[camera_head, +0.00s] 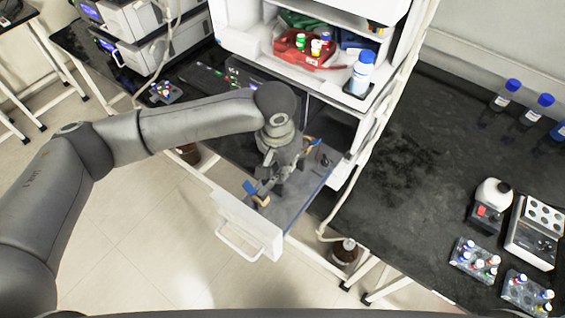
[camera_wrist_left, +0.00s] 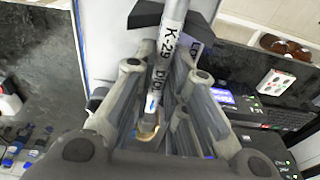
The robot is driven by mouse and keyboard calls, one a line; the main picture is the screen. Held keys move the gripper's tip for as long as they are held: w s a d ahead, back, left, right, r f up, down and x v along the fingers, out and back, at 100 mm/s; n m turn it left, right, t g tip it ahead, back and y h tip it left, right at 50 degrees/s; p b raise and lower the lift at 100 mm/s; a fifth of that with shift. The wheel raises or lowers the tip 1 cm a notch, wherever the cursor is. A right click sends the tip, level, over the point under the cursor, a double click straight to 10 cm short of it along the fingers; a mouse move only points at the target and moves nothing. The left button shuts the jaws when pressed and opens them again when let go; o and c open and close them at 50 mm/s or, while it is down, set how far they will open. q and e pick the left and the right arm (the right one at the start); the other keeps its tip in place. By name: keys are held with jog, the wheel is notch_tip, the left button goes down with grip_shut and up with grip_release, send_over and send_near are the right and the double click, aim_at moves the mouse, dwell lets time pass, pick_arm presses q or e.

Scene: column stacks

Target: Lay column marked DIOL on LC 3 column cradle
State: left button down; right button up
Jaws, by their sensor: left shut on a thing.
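My left gripper (camera_head: 280,184) reaches down over a pulled-out drawer (camera_head: 296,206) in the head view. In the left wrist view it is shut on a slim silver column (camera_wrist_left: 173,35) with a white label reading K-29 and DIOL. The column lies between the fingers. In the head view the arm and gripper hide the column.
The drawer has a white front with a handle (camera_head: 240,243). Blue-and-tan pieces show at its front (camera_head: 257,194) and back (camera_head: 313,144). The white instrument stack holds a red tray (camera_head: 290,50) and a blue-capped bottle (camera_head: 361,75). The dark bench (camera_head: 400,140) at right has clear room.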

pick_arm(q)
jog(key=shift+f, duration=0.1)
jog(key=c, duration=1.4)
grip_release()
jog(key=shift+o, duration=0.2)
notch_tip(320, 180, up, 12)
jog(key=s, duration=0.1)
jog(key=shift+s+a, duration=0.15)
jog(key=shift+a, duration=0.2)
jog(key=shift+f, duration=0.1)
